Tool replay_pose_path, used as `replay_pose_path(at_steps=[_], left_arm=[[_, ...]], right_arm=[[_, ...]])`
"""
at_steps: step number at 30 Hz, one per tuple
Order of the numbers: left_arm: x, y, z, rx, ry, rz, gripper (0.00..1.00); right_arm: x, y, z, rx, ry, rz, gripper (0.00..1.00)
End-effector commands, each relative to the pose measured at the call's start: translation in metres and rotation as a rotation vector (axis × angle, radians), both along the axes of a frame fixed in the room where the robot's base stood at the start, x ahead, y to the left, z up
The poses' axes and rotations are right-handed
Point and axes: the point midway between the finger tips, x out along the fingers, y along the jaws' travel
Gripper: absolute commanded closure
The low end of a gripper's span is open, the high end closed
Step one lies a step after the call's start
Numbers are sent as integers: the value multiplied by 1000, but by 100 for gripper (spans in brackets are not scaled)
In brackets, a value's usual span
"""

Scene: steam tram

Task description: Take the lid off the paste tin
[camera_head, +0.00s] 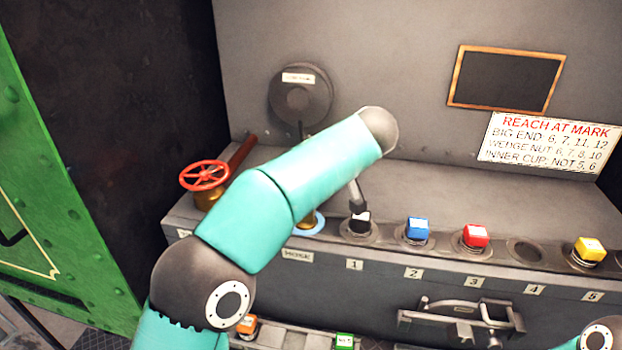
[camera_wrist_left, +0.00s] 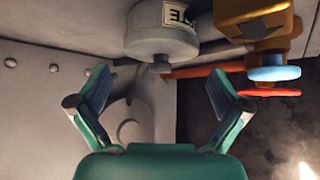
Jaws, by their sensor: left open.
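A grey round tin with a pale label ending in "TE" (camera_wrist_left: 152,32) is at the top of the left wrist view, with a small knob on its lower side in the picture. I take it for the paste tin with its lid on. My left gripper (camera_wrist_left: 160,88) is open and empty; its two fingers spread below the tin in that view, apart from it. In the head view my left forearm crosses the middle and hides the tin and most of that gripper. My right gripper is not in view.
A red handwheel (camera_head: 204,175) stands left of my arm. A brass fitting (camera_wrist_left: 252,22) with a blue disc is beside the tin. Blue (camera_head: 417,229), red (camera_head: 476,236) and yellow (camera_head: 589,249) blocks sit along the ledge.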

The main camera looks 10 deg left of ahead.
Motion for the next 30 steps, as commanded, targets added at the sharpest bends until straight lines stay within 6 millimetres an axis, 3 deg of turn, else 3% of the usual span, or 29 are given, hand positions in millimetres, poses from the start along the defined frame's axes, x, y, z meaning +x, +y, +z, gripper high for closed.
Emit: replay_pose_path(at_steps=[6, 12, 18, 30], left_arm=[[10, 10, -14, -1, 1, 0, 0], [10, 10, -15, -2, 0, 0, 0], [10, 10, -14, -2, 0, 0, 29], [10, 10, -14, -1, 0, -1, 30]], right_arm=[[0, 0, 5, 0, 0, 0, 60], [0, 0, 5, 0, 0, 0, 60], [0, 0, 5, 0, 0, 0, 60], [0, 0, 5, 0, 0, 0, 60]])
